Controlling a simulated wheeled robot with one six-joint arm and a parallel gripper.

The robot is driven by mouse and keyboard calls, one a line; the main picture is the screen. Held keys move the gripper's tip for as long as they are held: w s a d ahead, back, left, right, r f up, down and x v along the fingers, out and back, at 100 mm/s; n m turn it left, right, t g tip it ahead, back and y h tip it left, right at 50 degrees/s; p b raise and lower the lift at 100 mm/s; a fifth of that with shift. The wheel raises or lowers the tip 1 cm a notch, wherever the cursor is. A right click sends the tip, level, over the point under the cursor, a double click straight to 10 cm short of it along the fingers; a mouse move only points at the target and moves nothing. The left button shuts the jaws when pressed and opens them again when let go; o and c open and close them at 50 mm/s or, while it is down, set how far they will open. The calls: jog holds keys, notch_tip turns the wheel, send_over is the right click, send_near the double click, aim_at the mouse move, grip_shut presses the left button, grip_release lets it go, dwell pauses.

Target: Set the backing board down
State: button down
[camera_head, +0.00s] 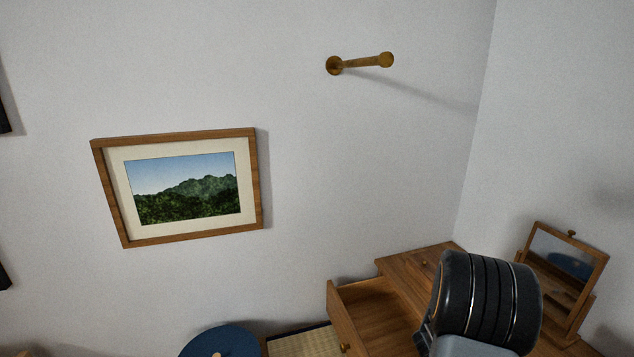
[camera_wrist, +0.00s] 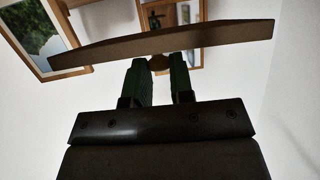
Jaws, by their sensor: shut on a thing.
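In the wrist view, my gripper (camera_wrist: 160,75) has two green fingers close together, shut at the lower edge of a flat brown board. This backing board (camera_wrist: 205,36) is held nearly edge-on and spans most of the width of the picture. A small round brown knob (camera_wrist: 158,63) shows between the fingertips, against the board. The board's far face is hidden. In the head view, a dark part of my arm shows at lower right, and neither the fingers nor the board can be made out.
A framed landscape picture (camera_head: 108,190) hangs on the wall. A wooden peg (camera_head: 360,63) juts out above right. A wooden dresser (camera_head: 425,262) stands in the corner with an open drawer (camera_head: 340,315) and a tilted mirror (camera_head: 598,268). A blue round cushion-like thing (camera_head: 205,342) lies low.

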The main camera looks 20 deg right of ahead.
jog(key=w+a+r+n+t+y, duration=0.1)
jog(key=w+a+n+t, duration=0.3)
jog(key=w+a, duration=0.45)
jog(key=w+a+r+n+t+y, duration=0.2)
jog(key=w+a+n+y, duration=0.15)
jog(key=a, duration=0.65)
jog(key=w+a+r+n+t+y, duration=0.2)
jog(key=w+a+n+t, duration=0.15)
jog(key=a, duration=0.55)
jog(key=w+a+r+n+t+y, duration=0.25)
jog(key=w+a, duration=0.25)
jog(key=a, duration=0.5)
jog(key=s+f+n+y, duration=0.1)
jog(key=s+f+y, duration=0.1)
jog(key=f, duration=0.8)
jog(key=s+d+f+n+y, duration=0.1)
jog(key=s+f, duration=0.4)
jog(key=f, duration=0.6)
jog(key=shift+n+g+y, duration=0.3)
jog(key=shift+n+y, duration=0.1)
jog(key=shift+n, duration=0.25)
jog(key=shift+s+d, duration=0.1)
